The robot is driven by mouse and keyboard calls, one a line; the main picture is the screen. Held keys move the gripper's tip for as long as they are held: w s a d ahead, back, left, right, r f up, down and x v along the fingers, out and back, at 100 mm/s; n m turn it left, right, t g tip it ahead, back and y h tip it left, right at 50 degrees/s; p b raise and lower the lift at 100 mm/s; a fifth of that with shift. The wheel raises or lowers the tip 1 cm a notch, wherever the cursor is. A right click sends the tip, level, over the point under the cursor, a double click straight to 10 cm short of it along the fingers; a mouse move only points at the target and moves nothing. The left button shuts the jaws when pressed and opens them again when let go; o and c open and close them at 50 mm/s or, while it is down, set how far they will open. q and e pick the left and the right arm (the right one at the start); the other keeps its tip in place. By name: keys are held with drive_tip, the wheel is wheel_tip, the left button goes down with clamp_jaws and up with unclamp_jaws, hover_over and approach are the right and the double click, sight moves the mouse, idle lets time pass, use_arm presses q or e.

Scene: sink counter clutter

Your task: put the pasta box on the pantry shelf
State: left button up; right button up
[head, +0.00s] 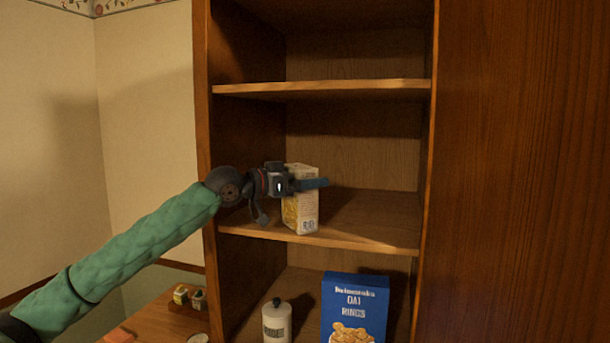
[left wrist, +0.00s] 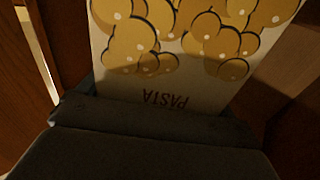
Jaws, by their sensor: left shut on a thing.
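The pasta box (head: 300,213) is white with yellow pasta shapes. In the head view it is upright at the front left of the middle shelf (head: 370,218) of the wooden pantry. My left gripper (head: 307,185) is shut on the box near its top, with a finger across its face. In the left wrist view the box (left wrist: 185,50) fills the upper middle, with the word PASTA upside down. The gripper hides part of the box. I cannot tell whether its base touches the shelf board. My right gripper is not in view.
Below stand a blue oat rings box (head: 354,305) and a white lidded canister (head: 277,322). The upper shelf (head: 330,87) is above the gripper. The middle shelf is clear to the right of the pasta box. The pantry's left side panel (head: 203,130) is close to my arm.

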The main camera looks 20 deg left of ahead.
use_arm(q)
drive_tip(key=shift+w+d+f, duration=0.15)
drive_tip(key=shift+d, duration=0.05)
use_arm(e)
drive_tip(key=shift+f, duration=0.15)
use_arm(q)
drive_tip(key=o, duration=1.1)
drive_tip(key=shift+c, duration=0.2)
drive_tip(key=shift+a, duration=0.15)
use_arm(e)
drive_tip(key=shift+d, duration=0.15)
use_arm(q)
drive_tip(key=b+v, duration=0.6)
drive_tip(key=v, duration=0.6)
drive_tip(key=shift+b, duration=0.3)
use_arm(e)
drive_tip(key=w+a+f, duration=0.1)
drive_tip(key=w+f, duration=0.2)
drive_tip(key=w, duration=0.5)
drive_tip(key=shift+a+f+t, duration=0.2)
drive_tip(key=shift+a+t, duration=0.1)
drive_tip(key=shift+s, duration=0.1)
